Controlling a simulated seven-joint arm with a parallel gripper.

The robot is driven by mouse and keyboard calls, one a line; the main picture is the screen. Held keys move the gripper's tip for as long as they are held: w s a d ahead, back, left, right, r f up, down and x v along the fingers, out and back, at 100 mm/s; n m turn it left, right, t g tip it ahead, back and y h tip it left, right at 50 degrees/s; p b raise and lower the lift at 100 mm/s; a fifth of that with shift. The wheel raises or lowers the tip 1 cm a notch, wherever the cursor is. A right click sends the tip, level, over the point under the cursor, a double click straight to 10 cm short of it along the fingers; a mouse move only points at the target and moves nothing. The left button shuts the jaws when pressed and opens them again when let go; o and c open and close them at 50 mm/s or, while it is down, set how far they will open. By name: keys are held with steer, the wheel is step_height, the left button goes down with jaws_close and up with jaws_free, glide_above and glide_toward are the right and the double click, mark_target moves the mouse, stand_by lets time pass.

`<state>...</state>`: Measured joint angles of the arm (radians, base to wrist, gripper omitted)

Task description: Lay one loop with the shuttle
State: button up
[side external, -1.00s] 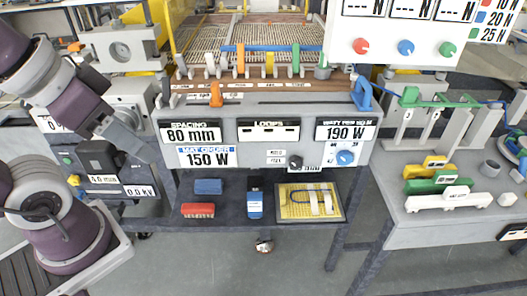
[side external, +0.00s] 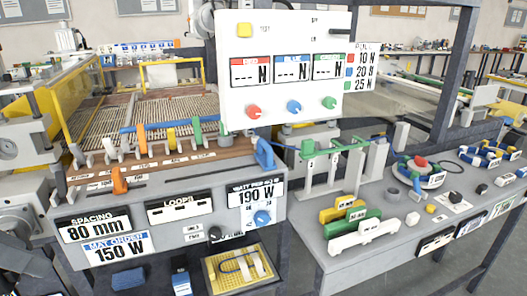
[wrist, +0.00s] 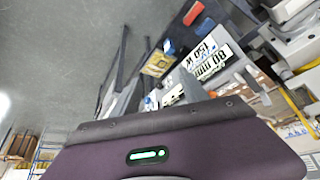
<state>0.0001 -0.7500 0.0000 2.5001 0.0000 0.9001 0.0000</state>
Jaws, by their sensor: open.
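A blue handle-shaped piece (side external: 265,153), possibly the shuttle, stands at the right end of the machine's front ledge. A blue line runs from near it toward the green-topped stand (side external: 335,147). An orange clip (side external: 119,180) sits on the ledge at left. The LOOPS panel (side external: 180,206) shows no readable count.
On the right bench (side external: 345,272) lie yellow, green and white holders (side external: 363,237), a grey ring and a red-topped round device (side external: 420,164). A panel with red, blue and green knobs (side external: 285,70) stands above. A tray (side external: 240,270) sits below the machine.

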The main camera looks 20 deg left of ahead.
steer(key=w+d+r+n, duration=0.1)
steer(key=w, duration=0.3)
steer(key=w+d+r+n+t, duration=0.1)
steer(key=w, duration=0.4)
steer(key=w+d+r+n+t+h, duration=0.1)
steer(key=w, duration=0.4)
steer(key=shift+d+r, duration=0.15)
steer(key=c, duration=0.5)
steer(key=n+t, duration=0.7)
steer(key=n, duration=0.3)
glide_above(263, 147)
steer(key=s+a, duration=0.1)
steer(key=s, duration=0.9)
step_height(263, 147, down, 4)
steer(key=w+f+n+t, duration=0.1)
steer(key=w+f, duration=0.1)
steer(key=w+d+f+n+y, duration=0.1)
steer(key=w+f+n, duration=0.1)
steer(key=shift+d+f+t, duration=0.15)
steer(key=shift+f+t, duration=0.1)
steer(key=shift+t, duration=0.15)
steer(key=w, duration=0.4)
steer(key=w+f, duration=0.1)
steer(key=w, duration=0.2)
jaws_close()
